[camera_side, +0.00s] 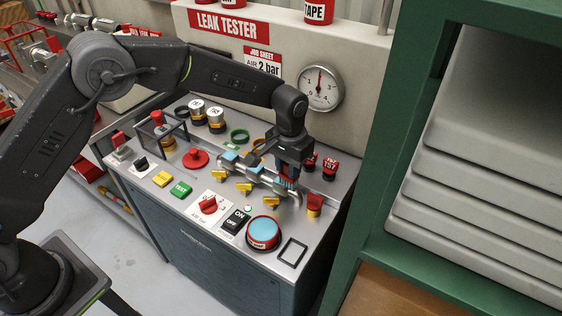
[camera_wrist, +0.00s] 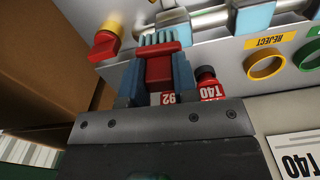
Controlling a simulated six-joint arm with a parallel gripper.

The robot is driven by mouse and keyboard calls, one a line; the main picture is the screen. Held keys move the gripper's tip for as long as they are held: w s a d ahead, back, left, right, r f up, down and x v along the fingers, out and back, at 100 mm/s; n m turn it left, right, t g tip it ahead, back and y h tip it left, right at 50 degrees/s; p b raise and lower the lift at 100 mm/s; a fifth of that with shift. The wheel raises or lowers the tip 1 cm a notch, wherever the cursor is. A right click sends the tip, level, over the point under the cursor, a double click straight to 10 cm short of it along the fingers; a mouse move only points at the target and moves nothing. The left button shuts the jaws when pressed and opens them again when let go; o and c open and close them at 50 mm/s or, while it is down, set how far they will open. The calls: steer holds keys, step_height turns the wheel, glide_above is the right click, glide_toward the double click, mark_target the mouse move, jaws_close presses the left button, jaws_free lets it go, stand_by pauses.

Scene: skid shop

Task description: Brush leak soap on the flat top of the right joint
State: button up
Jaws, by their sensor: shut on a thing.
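My gripper (camera_side: 289,178) is shut on a brush; the brush's red handle (camera_wrist: 160,68) and pale blue bristles (camera_wrist: 160,37) show between the fingers in the wrist view. In the side view the gripper points down over the right end of a silver pipe run (camera_side: 262,178). The left joint (camera_side: 229,156) and middle joint (camera_side: 252,168) have light blue tops. The right joint is mostly hidden by my gripper, and I cannot tell whether the bristles touch it. A round pot with a blue top (camera_side: 263,232) stands in front of the pipe.
Yellow valve handles (camera_side: 245,188) line the pipe's front. A red and yellow knob (camera_side: 314,204) stands close on the right. Small red cylinders (camera_side: 330,166) stand behind the gripper, under the gauge (camera_side: 320,87).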

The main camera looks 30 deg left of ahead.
steer(key=shift+d+r, duration=0.1)
steer(key=shift+r, duration=4)
